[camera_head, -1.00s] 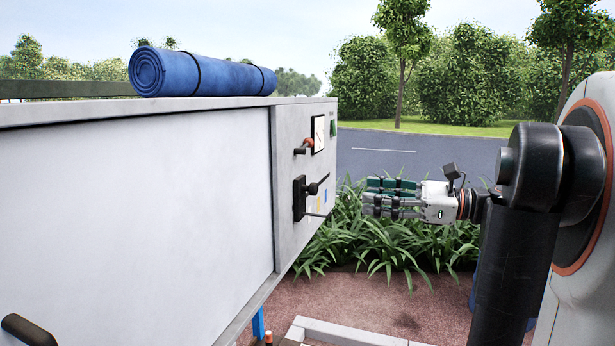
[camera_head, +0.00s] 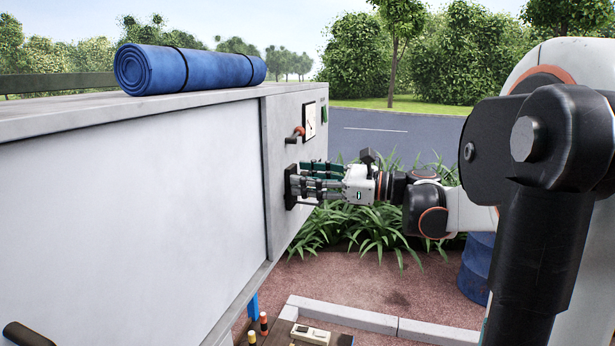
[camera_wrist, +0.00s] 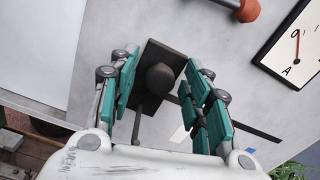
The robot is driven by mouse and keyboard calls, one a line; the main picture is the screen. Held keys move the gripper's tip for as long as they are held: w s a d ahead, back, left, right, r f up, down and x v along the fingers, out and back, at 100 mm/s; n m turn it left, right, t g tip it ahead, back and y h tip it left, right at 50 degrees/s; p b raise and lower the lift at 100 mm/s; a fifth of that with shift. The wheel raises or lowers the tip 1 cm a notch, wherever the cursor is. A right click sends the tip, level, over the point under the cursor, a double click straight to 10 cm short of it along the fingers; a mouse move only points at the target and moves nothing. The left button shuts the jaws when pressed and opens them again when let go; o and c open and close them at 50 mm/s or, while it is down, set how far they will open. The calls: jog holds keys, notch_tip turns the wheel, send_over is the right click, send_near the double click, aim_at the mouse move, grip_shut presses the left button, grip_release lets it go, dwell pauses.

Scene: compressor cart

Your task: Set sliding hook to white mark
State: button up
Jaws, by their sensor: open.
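The sliding hook, a black plate with a round knob, is on the grey end panel in the wrist view (camera_wrist: 158,78); in the head view its plate (camera_head: 290,188) is partly hidden by the fingers. My gripper (camera_head: 304,179) is open at the panel. In the wrist view its green-padded fingers (camera_wrist: 160,68) stand either side of the knob, with gaps visible; depth and contact cannot be told. A dark slot (camera_wrist: 250,130) runs right from the hook.
A red-ended lever (camera_head: 297,133) and a dial gauge (camera_head: 309,121) sit above the hook. A blue rolled mat (camera_head: 190,69) lies on the cart top. Plants are behind my gripper; a blue barrel (camera_head: 478,268) stands right. Small items lie on a low surface below.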

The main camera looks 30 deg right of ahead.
grip_shut()
jog(key=w+d+b, duration=0.2)
jog(key=w+d, duration=0.3)
jog(key=d, duration=0.2)
jog(key=shift+w, duration=0.35)
grip_release()
jog(key=v, duration=1.2)
